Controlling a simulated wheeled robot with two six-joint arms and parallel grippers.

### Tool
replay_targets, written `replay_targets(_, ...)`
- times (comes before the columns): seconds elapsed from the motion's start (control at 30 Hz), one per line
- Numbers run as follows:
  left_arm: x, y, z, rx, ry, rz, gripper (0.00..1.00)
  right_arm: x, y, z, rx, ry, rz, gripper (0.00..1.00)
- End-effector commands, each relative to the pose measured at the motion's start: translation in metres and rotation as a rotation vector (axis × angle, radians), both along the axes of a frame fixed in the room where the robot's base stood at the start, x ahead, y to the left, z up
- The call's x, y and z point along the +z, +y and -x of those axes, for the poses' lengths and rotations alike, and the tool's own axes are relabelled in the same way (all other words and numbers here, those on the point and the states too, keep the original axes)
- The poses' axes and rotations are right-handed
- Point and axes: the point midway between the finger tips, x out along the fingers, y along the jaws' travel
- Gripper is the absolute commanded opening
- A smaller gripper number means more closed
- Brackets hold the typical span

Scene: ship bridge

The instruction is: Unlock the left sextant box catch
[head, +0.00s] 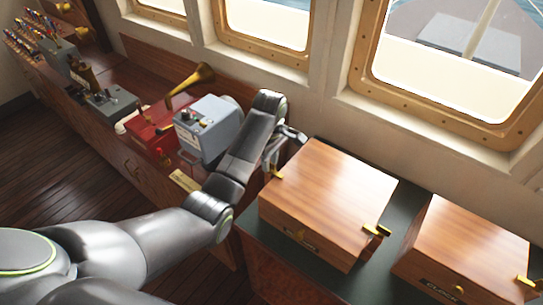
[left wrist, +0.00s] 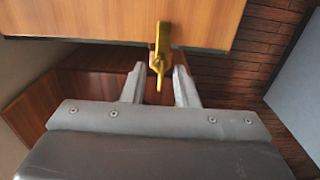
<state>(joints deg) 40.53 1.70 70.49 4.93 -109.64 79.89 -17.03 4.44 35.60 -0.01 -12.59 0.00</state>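The sextant box (head: 330,190) is a closed wooden box on the dark green top at the right. Its left brass catch (head: 277,173) sits at the left side, partly hidden by my gripper. The right brass catch (head: 377,230) is on the right side. My left gripper (head: 273,160) is at the left catch. In the left wrist view the left gripper (left wrist: 158,72) is open, with its fingers on either side of the hanging brass catch (left wrist: 161,45) and gaps visible. The box (left wrist: 100,20) fills the top of that view. My right gripper is not in view.
A second wooden box (head: 468,250) stands to the right of the sextant box, with a green gap (head: 382,262) between. A grey instrument (head: 205,130), a red box (head: 152,128) and a brass horn (head: 190,84) stand left of my gripper. Windows line the wall behind.

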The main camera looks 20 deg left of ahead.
Motion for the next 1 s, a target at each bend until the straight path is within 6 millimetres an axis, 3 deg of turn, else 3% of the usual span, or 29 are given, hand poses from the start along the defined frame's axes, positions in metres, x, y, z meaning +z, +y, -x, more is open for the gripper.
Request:
replay_targets(0.27,-0.0018,0.0001,0.0007,0.0,-0.001,-0.001,0.27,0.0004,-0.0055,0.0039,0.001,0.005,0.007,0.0)
replay_targets(0.5,-0.0016,0.0002,0.0006,0.0,-0.001,-0.001,0.0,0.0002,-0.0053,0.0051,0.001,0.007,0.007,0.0)
replay_targets(1.0,-0.0017,-0.0001,0.0006,-0.068,-0.001,0.0,0.0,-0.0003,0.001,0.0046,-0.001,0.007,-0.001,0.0)
